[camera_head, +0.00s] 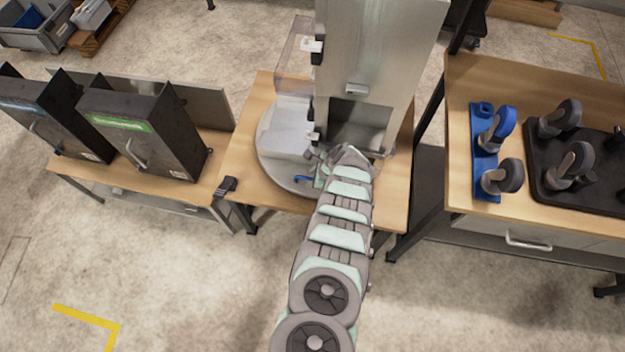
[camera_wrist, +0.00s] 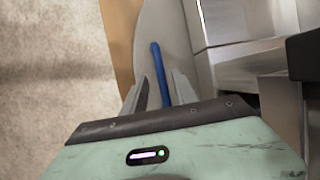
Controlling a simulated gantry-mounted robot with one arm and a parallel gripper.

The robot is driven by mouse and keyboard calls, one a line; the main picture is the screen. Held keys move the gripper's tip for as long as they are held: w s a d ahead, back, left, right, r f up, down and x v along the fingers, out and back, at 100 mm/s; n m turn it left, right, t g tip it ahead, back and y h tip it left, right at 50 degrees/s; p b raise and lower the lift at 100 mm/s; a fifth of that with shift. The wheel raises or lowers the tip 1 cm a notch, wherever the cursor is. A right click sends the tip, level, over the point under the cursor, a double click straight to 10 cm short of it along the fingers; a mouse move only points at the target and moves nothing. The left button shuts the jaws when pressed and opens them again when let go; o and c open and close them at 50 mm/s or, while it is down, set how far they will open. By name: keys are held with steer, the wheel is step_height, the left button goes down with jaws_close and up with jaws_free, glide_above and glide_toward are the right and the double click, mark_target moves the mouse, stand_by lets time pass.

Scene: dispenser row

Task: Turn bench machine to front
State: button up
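The bench machine (camera_head: 372,50) is a tall grey metal cabinet with a dark opening low on its near face. It stands on a round grey turntable (camera_head: 268,165) on a wooden table. A blue handle (camera_head: 303,179) sticks out at the turntable's near edge. In the wrist view the blue handle (camera_wrist: 158,70) runs between the two fingers of my gripper (camera_wrist: 158,77). The fingers are apart, with a gap visible on each side of the handle. In the head view my wrist is just right of the handle, and my fingers are hard to make out.
A bench with two black boxes (camera_head: 142,130) stands to the left. A workbench (camera_head: 465,90) to the right carries a blue rack (camera_head: 484,150) and a black tray (camera_head: 540,180) with caster wheels. A clear panel (camera_head: 296,60) juts from the machine's left side. The near floor is open.

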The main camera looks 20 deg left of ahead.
steer(key=shift+w+a+f, duration=0.15)
steer(key=shift+f, duration=0.1)
jaws_close()
stand_by(0.3)
stand_by(1.0)
